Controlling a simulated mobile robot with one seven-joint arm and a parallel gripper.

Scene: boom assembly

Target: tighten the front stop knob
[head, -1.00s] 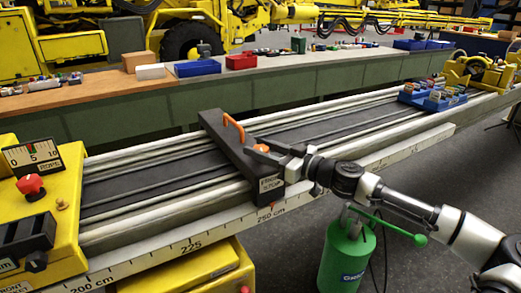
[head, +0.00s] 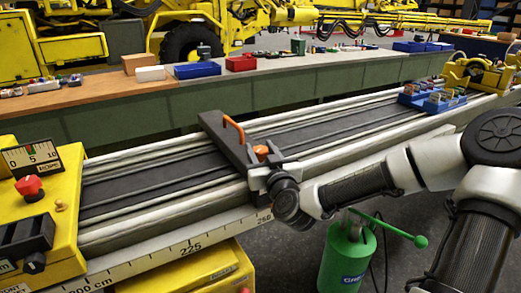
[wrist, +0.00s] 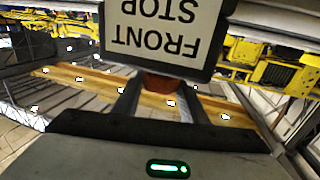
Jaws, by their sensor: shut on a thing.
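The front stop is a black bar (head: 222,147) lying across the rail bed, with an orange loop handle (head: 234,128) on top. Its orange knob (head: 261,152) shows at the near end of the bar. My gripper (head: 262,169) is at that near end, reaching in from the front right, and partly hides it. In the wrist view the knob (wrist: 165,82) shows between the two dark fingers, just by the white FRONT STOP label (wrist: 168,25). The jaws are shut on the knob; the exact finger contact is partly hidden.
A yellow console (head: 45,215) with a rope gauge (head: 31,157) and red knob stands at the left. A blue tray (head: 432,99) sits farther along the rails. A green canister (head: 347,255) stands on the floor below my arm. A ruler (head: 190,247) edges the rails.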

